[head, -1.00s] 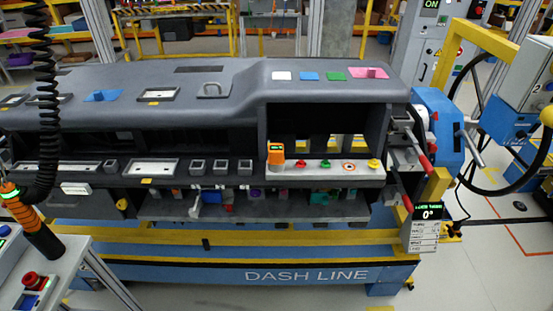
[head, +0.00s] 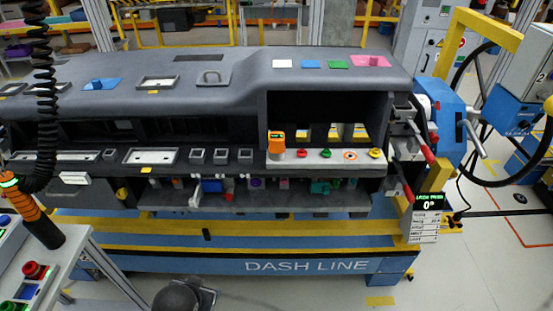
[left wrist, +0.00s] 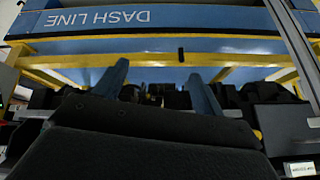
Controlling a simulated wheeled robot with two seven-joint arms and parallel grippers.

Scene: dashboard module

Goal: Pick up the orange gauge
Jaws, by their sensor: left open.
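The orange gauge (head: 276,143) stands upright at the left end of a light panel (head: 330,157) in the open bay of the dark dashboard module (head: 330,78). It has a small dark display with lit green marks near its top. In the left wrist view, my left gripper (left wrist: 158,80) is open with nothing between its two fingers. It faces the lower blue and yellow frame, and the gauge does not show in that view. A dark part of my arm (head: 180,296) shows at the bottom of the head view, well below the gauge. My right gripper is not in view.
Red, green and yellow knobs and an orange ring sit right of the gauge on the panel. The bay's roof overhangs it. A control stand (head: 32,270) with a red button is at lower left, beneath a hanging coiled cable (head: 45,110). Red-handled clamps (head: 428,152) are at right.

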